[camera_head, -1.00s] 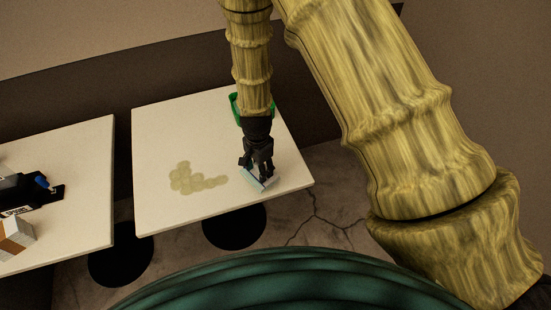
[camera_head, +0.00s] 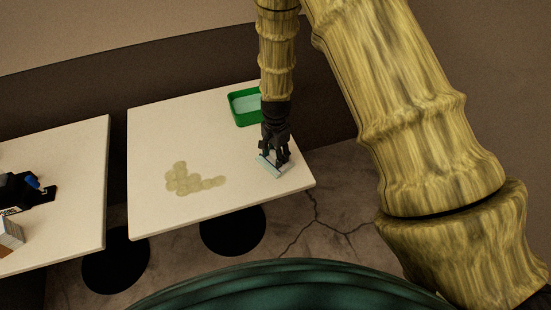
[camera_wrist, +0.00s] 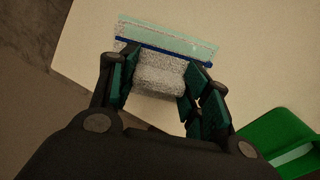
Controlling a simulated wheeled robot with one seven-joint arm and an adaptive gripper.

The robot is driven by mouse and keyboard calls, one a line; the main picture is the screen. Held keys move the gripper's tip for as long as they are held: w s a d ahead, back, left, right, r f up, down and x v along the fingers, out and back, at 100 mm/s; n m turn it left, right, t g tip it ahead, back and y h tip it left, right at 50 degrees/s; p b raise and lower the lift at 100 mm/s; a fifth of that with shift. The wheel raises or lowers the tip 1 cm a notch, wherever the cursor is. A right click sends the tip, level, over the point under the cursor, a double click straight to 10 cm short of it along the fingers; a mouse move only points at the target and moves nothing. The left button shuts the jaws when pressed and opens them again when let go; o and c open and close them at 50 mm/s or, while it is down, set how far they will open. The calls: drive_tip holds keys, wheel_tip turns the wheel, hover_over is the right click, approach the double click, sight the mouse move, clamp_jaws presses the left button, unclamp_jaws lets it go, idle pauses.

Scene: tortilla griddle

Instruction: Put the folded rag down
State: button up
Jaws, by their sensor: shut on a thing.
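The folded rag (camera_head: 270,166) is pale blue-green and sits low at the right end of the white table (camera_head: 145,215). In the wrist view the rag (camera_wrist: 160,76) shows a thick grey-white fold between the fingers. A flat pale teal part with a dark blue stripe reaches out beyond the fingertips. My gripper (camera_head: 275,158) points down and is shut on the fold; the gripper also shows in the wrist view (camera_wrist: 158,88). The rag is at or very near the tabletop; I cannot tell whether it touches.
A green tray (camera_head: 232,109) with pale contents stands at the table's back right, close behind my gripper. A yellowish smear (camera_head: 183,181) lies left of centre. The table's right and front edges are near the rag. A second table (camera_head: 85,205) with a dark object stands left.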

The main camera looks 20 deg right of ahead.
drive_tip(key=shift+f, duration=0.4)
drive_tip(key=shift+f, duration=0.15)
drive_tip(key=o, duration=1.3)
wheel_tip(320, 180, up, 12)
drive_tip(key=b, duration=0.2)
drive_tip(key=shift+r+b, duration=0.2)
drive_tip(key=shift+b, duration=0.2)
